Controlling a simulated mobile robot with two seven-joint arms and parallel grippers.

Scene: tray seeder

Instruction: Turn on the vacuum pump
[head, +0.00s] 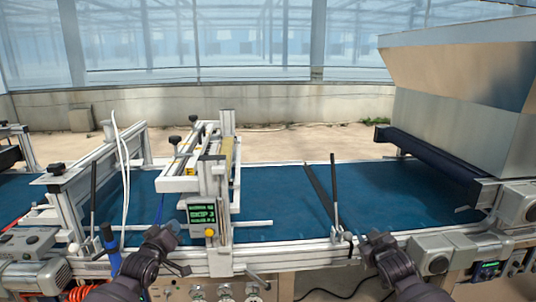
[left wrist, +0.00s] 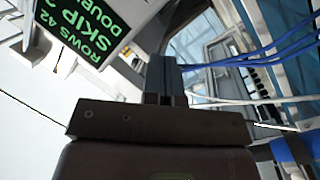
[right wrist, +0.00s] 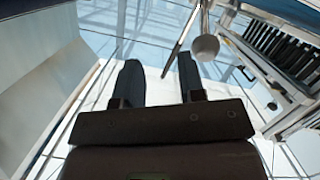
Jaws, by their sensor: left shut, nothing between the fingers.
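A grey finned motor unit (head: 42,274) with an orange-red coiled hose sits at the lower left in the head view; it may be the vacuum pump, but no label is readable. A panel with knobs and gauges (head: 198,292) sits under the conveyor's front edge, partly cut off. My left gripper (head: 166,237) is at the conveyor's front, just left of the green-lettered display (head: 202,214). Its fingers are together and empty in the left wrist view (left wrist: 166,80). My right gripper (head: 366,240) is at the front rail, with fingers apart and empty in the right wrist view (right wrist: 160,78).
The blue conveyor belt (head: 380,192) runs across, with a white seeding frame (head: 215,150) over it. Upright dark levers (head: 334,190) stand at the front rail. A large metal hopper (head: 455,110) is at the right. A blue-handled tool (head: 111,250) is left of my left gripper.

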